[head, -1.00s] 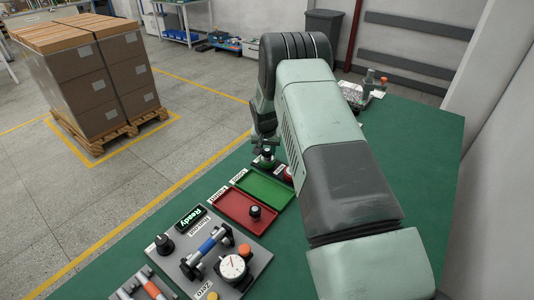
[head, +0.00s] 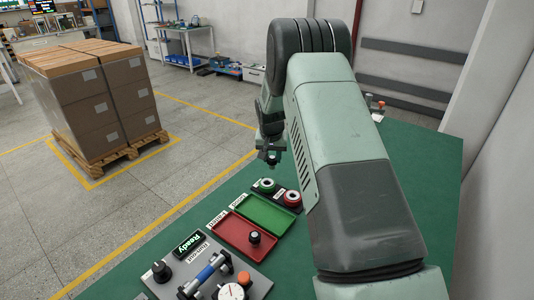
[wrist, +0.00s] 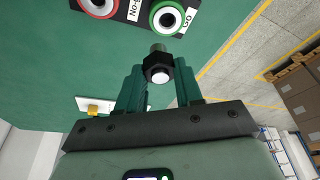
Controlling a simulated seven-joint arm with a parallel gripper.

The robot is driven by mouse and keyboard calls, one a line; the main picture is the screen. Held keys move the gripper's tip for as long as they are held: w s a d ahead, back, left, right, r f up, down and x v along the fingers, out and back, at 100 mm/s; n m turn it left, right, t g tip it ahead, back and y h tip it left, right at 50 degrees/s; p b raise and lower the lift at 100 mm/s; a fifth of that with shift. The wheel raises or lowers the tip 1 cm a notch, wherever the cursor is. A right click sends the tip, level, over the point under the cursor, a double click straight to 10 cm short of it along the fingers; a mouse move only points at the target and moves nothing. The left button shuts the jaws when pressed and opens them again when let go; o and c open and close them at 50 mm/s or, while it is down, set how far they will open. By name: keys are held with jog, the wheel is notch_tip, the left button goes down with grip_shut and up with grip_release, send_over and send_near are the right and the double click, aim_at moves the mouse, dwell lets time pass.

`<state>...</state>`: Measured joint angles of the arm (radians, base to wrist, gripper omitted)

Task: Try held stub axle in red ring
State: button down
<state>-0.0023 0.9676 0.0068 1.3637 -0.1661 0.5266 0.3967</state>
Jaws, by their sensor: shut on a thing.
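My gripper (wrist: 159,88) is shut on the stub axle (wrist: 158,68), a dark hex-shaped collar with a bright metal end, gripped between two green fingers. In the head view my gripper (head: 270,150) hangs above the gauge block. The red ring (head: 291,198) lies to the right of the green ring (head: 267,185), and both look empty. In the wrist view the red ring (wrist: 98,6) is at the top left, partly cut off. The green ring (wrist: 168,18), labelled Go, is just beyond the axle. The axle is apart from both rings.
A green tray (head: 282,222) looks empty. A red tray (head: 228,230) holds a dark part (head: 255,237). A test plate with a dial gauge (head: 231,292) and a black knob (head: 161,271) is at the front.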

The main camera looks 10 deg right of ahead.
jog(key=shift+s+d+f, duration=3.1)
jog(key=shift+s+f, duration=0.15)
jog(key=shift+f, duration=0.05)
jog(key=shift+f, duration=0.6)
jog(key=shift+r, duration=0.2)
dwell(0.6)
jog(key=shift+r, duration=0.6)
jog(key=shift+f, duration=0.2)
dwell(1.0)
dwell(1.5)
